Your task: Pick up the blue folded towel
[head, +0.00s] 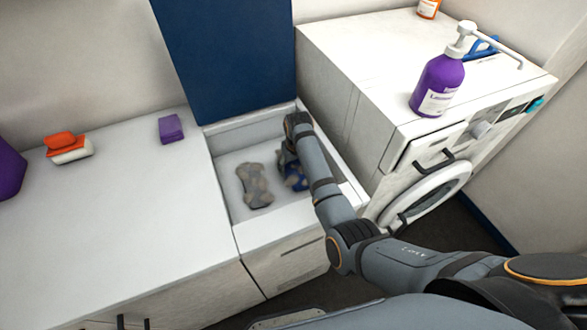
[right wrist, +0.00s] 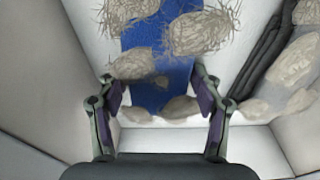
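The blue folded towel (head: 297,181) lies in the open white bin (head: 228,138), partly covered by tan, hair-like clumps and partly hidden by my right arm in the head view. In the right wrist view the towel (right wrist: 180,75) runs up the picture between and beyond the fingertips. My right gripper (right wrist: 159,98) is open over the towel's near end, one finger on each side. Nothing is gripped; whether the fingertips touch the towel I cannot tell. My left gripper is not in view.
A grey, lumpy bundle (head: 254,186) lies left of the towel in the bin; a dark one (right wrist: 262,55) shows in the wrist view. Bin walls surround the gripper. The blue lid (head: 228,55) stands open behind. A purple pump bottle (head: 437,84) stands on the washer (head: 365,60).

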